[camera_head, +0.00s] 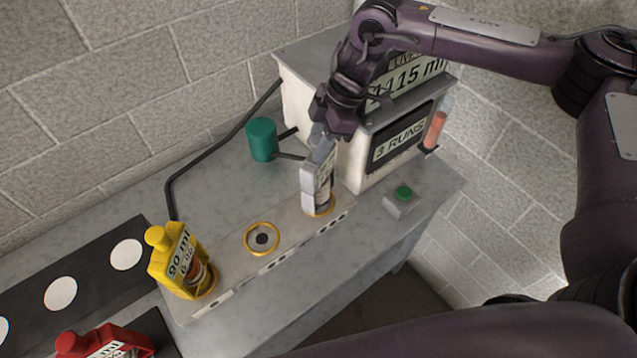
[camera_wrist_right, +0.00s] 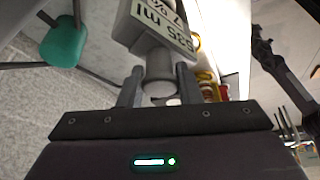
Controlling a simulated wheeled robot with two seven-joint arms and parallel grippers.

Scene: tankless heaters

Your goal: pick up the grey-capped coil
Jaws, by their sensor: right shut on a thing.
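The grey-capped coil (camera_head: 318,187) is a pale grey, bottle-shaped piece with a printed label, upright at the right end of the metal strip. Its base is at a yellow ring there; I cannot tell whether it rests in the ring or is slightly above it. My right gripper (camera_head: 322,143) comes down from above and is shut on its cap. In the right wrist view, the two fingers stand either side of the grey cap (camera_wrist_right: 159,66), with the coil's label (camera_wrist_right: 158,22) beyond. My left gripper does not show.
A yellow bottle-shaped coil (camera_head: 180,262) stands at the strip's left end, with an empty ring (camera_head: 261,238) between. A red one (camera_head: 105,342) is at lower left. A white box with displays (camera_head: 402,138), a green button (camera_head: 404,192) and a green cylinder (camera_head: 262,139) are nearby.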

